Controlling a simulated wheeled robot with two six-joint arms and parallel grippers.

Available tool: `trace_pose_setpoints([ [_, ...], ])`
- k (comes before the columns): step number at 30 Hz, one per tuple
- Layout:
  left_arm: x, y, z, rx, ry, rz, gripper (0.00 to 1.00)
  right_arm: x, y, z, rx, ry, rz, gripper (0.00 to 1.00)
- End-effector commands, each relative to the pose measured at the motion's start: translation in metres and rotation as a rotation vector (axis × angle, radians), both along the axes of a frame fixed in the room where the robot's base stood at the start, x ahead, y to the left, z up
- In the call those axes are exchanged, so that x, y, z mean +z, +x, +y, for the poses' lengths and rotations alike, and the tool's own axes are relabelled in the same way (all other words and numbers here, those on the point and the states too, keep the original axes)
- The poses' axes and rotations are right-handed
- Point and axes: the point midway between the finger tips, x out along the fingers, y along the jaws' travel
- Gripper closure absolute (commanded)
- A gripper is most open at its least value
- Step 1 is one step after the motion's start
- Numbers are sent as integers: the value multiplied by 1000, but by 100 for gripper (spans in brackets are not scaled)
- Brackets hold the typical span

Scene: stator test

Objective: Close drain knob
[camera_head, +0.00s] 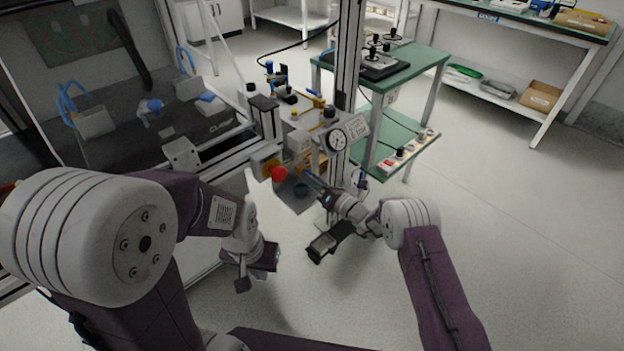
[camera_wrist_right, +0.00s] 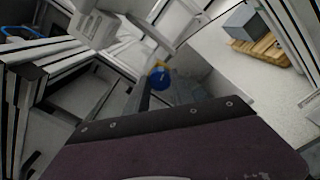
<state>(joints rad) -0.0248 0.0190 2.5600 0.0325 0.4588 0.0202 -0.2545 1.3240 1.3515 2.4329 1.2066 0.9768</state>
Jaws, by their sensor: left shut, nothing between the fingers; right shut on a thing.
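A round blue knob with a bit of yellow above it, which I take to be the drain knob (camera_wrist_right: 160,78), shows at the tips of my right gripper (camera_wrist_right: 155,88) in the right wrist view. In the head view my right gripper (camera_head: 309,178) reaches left to the lower front of the test stand, where a small dark blue part (camera_head: 301,190) sits close to its tips. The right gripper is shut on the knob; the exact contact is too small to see. My left gripper (camera_head: 256,268) hangs low over the floor, shut and empty, apart from the stand.
A red stop button (camera_head: 279,173) is just left of my right gripper. A round pressure gauge (camera_head: 337,140) and an upright metal post (camera_head: 347,70) stand above it. A green-topped cart (camera_head: 425,62) stands behind. The floor at right is clear.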

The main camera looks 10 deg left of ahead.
Motion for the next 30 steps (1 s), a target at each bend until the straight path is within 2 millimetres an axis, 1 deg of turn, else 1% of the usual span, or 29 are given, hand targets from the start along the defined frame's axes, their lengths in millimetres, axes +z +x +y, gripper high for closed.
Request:
trace_pose_setpoints([
  [8,0,0,0,0,0,0,100,-1,0,0,0,36,49,100],
  [20,0,0,0,0,0,0,100,-1,0,0,0,38,54,100],
  [21,0,0,0,0,0,0,100,-1,0,0,0,38,54,63],
  [22,0,0,0,0,0,0,100,-1,0,0,0,39,53,55],
  [23,0,0,0,0,0,0,100,-1,0,0,0,39,53,50],
  [30,0,0,0,0,0,0,100,-1,0,0,0,39,52,50],
])
